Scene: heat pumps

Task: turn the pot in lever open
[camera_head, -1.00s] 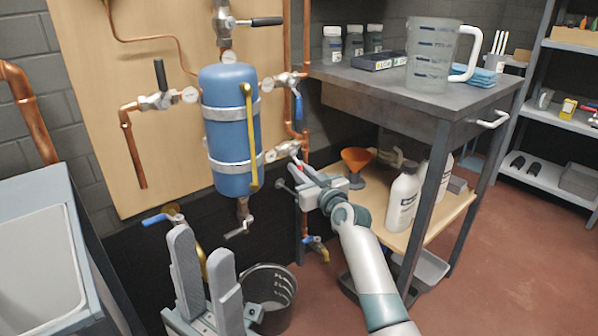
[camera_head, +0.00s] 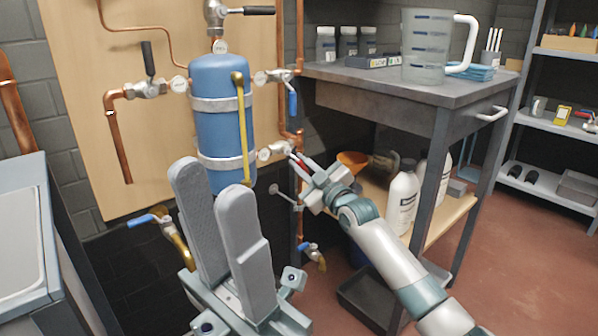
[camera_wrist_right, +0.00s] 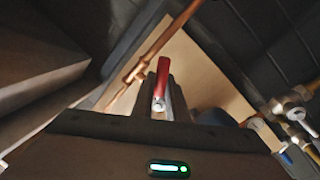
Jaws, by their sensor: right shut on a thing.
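The red lever (camera_head: 299,160) sits on a small valve (camera_head: 275,151) at the lower right of the blue tank (camera_head: 220,125). My right gripper (camera_head: 303,165) is shut on this lever. In the right wrist view the red lever (camera_wrist_right: 163,82) stands between the dark fingers, its base on a metal fitting. Much of the lever is hidden by the fingers. My left gripper (camera_head: 212,180) is in the foreground, in front of the tank's lower part. Its two grey fingers are apart with nothing between them.
Levers with blue handles (camera_head: 292,104) and black handles (camera_head: 148,58) are around the tank. A copper pipe (camera_head: 298,185) runs beside the red lever. A workbench (camera_head: 395,85) with a jug (camera_head: 426,47) stands right. A sink (camera_head: 25,240) is at left.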

